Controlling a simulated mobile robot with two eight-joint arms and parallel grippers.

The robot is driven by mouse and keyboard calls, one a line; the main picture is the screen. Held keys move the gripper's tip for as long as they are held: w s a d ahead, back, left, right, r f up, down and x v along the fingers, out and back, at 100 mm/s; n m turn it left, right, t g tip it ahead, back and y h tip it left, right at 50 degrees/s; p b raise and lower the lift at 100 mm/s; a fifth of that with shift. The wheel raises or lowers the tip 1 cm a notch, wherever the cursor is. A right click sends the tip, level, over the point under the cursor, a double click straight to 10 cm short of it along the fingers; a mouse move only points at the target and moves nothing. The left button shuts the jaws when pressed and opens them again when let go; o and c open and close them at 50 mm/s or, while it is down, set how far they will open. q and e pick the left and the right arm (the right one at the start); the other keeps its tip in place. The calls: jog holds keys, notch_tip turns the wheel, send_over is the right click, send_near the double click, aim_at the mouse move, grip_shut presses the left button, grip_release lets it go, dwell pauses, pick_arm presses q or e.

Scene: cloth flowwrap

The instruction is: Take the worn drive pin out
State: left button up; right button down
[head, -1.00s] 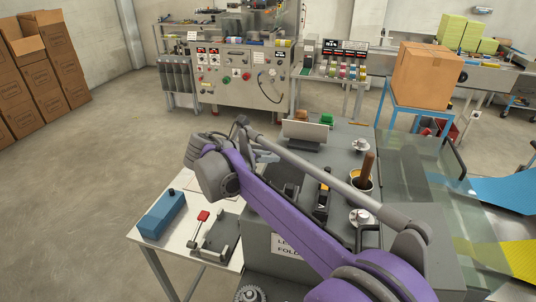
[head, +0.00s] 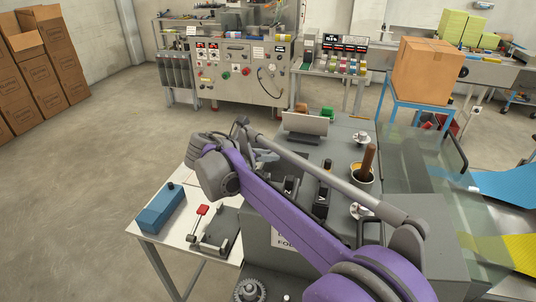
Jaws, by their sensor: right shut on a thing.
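My right arm comes in from the lower right and crosses the grey machine (head: 275,250). Its gripper (head: 265,157) is over the machine's left part, beyond the wrist. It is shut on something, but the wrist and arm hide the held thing. I cannot make out the worn drive pin for certain. A toothed grey gear (head: 249,291) shows at the bottom, below the machine's front panel. My left gripper is not in view.
A side table (head: 150,228) on the left carries a blue box (head: 162,208) and a red-handled clamp (head: 202,210). Open floor (head: 90,190) lies left.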

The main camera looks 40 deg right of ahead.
jog(key=shift+f, duration=0.5)
jog(key=c, duration=0.7)
grip_release()
jog(key=shift+o, duration=0.2)
jog(key=shift+a+r, duration=0.1)
jog(key=v, duration=1)
jog(key=shift+a+b, duration=0.3)
jog(key=shift+b, duration=0.05)
jog(key=shift+r, duration=0.1)
